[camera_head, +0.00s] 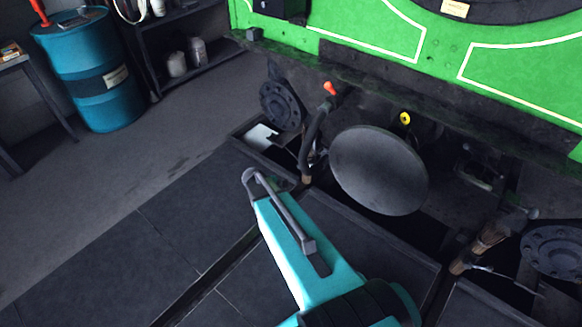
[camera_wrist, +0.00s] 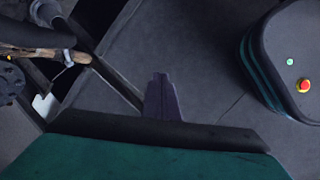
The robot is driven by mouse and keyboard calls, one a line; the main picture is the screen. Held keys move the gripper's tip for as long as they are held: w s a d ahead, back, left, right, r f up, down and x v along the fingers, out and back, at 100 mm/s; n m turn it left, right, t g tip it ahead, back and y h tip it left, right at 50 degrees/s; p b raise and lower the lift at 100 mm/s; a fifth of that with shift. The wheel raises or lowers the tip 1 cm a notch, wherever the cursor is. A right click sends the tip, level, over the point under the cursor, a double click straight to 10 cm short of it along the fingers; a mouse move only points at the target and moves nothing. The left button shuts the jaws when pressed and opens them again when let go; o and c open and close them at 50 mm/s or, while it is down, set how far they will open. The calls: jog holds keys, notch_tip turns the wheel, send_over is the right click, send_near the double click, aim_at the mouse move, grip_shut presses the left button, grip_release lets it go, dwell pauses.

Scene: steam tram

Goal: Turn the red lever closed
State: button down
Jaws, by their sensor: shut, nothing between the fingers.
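The red lever (camera_head: 329,88) is a small orange-red handle at the top of a dark hose, below the green front panel in the head view. It does not show in the wrist view. My gripper (camera_head: 250,178) is at the end of the teal arm, below and left of the lever and clear of it. In the wrist view my gripper (camera_wrist: 160,98) shows as dark fingers pressed together, with nothing between them, above the dark floor.
A round grey buffer plate (camera_head: 379,170) stands right of the hose (camera_head: 312,135), with a yellow knob (camera_head: 405,118) above it. The green front (camera_head: 350,30) overhangs them. A blue drum (camera_head: 85,70) stands far left. The left floor (camera_head: 130,200) is clear.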

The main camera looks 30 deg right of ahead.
jog(key=s+a+f+m+g+y, duration=0.1)
jog(key=s+a+f+m, duration=0.2)
jog(key=s+a, duration=0.3)
jog(key=s+a+f+m+g+y, duration=0.2)
jog(key=s+a, duration=0.5)
jog(key=s, duration=0.6)
jog(key=s+a+f+m+g+y, duration=0.1)
jog(key=s+a+f+m+g, duration=0.1)
jog(key=s+a+f+m, duration=0.2)
jog(key=s+a, duration=0.3)
jog(key=s, duration=0.3)
jog(key=shift+s+a+f+y, duration=0.2)
jog(key=shift+a+f+y, duration=0.05)
jog(key=shift+f+y, duration=0.15)
